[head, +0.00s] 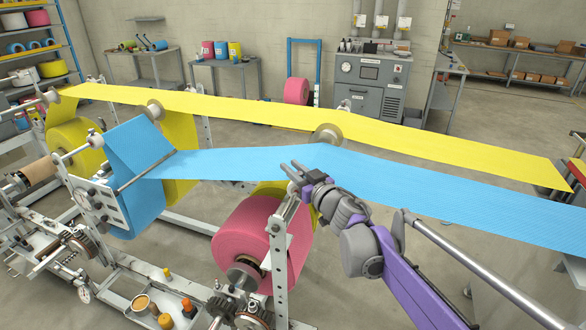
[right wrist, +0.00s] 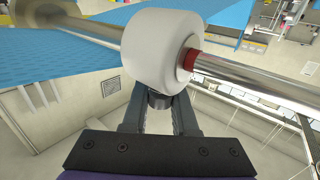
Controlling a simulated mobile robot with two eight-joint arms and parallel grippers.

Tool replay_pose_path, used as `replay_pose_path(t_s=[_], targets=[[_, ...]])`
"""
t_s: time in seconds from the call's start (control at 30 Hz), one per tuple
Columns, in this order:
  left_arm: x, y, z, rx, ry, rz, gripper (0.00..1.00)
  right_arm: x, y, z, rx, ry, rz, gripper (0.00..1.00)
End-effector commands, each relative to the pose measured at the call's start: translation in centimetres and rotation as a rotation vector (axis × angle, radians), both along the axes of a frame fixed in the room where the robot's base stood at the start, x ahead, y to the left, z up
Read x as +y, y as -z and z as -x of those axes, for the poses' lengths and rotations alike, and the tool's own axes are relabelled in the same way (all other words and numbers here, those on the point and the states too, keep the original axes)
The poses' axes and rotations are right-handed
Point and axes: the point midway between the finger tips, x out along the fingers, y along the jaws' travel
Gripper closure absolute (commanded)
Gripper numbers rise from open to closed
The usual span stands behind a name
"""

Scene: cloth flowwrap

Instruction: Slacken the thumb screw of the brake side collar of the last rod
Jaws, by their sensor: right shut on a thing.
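In the right wrist view a white collar (right wrist: 158,55) sits around a shiny metal rod (right wrist: 255,82). A dark thumb screw (right wrist: 158,100) sticks out of its underside, between the fingers. My right gripper (right wrist: 158,112) is shut on this thumb screw, just below the collar. In the head view the right gripper (head: 289,170) is under the near edge of the blue web (head: 240,163); the collar and screw cannot be made out there. My left gripper is not in view.
A red ring (right wrist: 190,60) is beside the collar on the rod. A pink roll (head: 255,240) stands on the frame below the gripper. A yellow web (head: 260,108) runs behind the blue one. A long metal bar (head: 470,260) lies right of my right arm.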

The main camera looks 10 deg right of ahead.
Motion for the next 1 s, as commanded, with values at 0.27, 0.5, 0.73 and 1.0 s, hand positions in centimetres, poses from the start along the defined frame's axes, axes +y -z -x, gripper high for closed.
replay_pose_path(t_s=[0.27,0.5,0.73,1.0], targets=[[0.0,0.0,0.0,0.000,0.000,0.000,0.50,0.0,0.0,0.0,0.000,-0.004,0.000,1.00],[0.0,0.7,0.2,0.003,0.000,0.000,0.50,0.1,0.2,0.1,0.001,-0.066,0.000,1.00],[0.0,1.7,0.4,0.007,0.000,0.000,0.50,0.4,0.2,0.2,0.002,-0.224,0.001,1.00],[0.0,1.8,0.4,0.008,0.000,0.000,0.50,0.9,0.1,0.6,0.001,-0.478,0.000,1.00]])
